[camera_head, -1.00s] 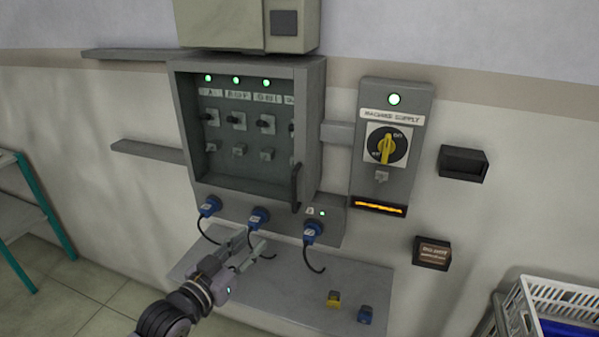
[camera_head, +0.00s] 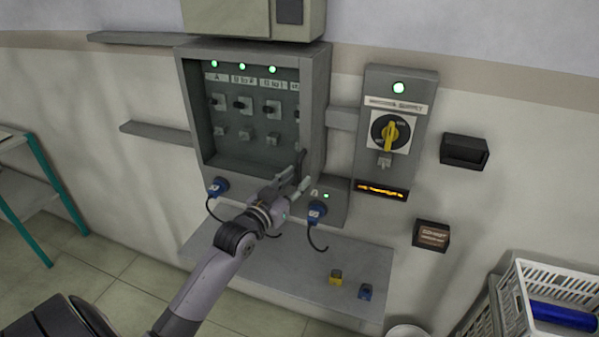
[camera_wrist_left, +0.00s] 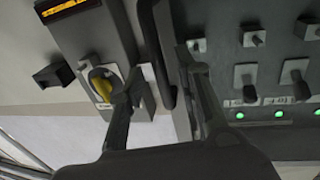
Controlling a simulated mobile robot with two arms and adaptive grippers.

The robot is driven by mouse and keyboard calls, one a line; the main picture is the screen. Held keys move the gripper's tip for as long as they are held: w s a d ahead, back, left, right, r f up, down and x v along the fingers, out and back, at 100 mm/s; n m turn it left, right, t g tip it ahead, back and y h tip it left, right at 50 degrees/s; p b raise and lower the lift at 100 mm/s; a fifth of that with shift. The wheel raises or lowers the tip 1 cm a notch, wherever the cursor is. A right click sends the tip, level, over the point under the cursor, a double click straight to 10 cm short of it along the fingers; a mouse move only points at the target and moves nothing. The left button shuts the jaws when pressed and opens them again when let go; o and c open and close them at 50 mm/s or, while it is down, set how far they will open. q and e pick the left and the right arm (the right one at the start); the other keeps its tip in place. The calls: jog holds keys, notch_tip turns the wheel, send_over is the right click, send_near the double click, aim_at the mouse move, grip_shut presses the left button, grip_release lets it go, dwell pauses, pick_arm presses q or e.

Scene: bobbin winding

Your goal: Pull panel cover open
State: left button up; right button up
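The grey panel box (camera_head: 313,110) on the wall has its front over the switches; the cover seems clear and closed, though its pane is hard to make out. Its dark upright handle (camera_head: 300,160) is at the lower right of the front and also shows in the left wrist view (camera_wrist_left: 163,60). My left gripper (camera_head: 298,182) is at the handle's lower end. In the left wrist view its fingers (camera_wrist_left: 160,75) are spread, one on each side of the handle; contact cannot be told. My right gripper is not in view.
A machine supply box (camera_head: 372,150) with a yellow rotary switch stands right of the panel. Blue plugs (camera_head: 317,211) with hanging cables sit below the panel. A grey shelf (camera_head: 300,275) holds a yellow and a blue piece. A white crate (camera_head: 520,300) is at lower right.

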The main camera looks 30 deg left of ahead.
pick_arm(q)
jog(key=shift+w+a, duration=0.1)
jog(key=shift+w, duration=1.1)
jog(key=shift+c, duration=0.5)
grip_shut()
jog(key=shift+f, duration=0.1)
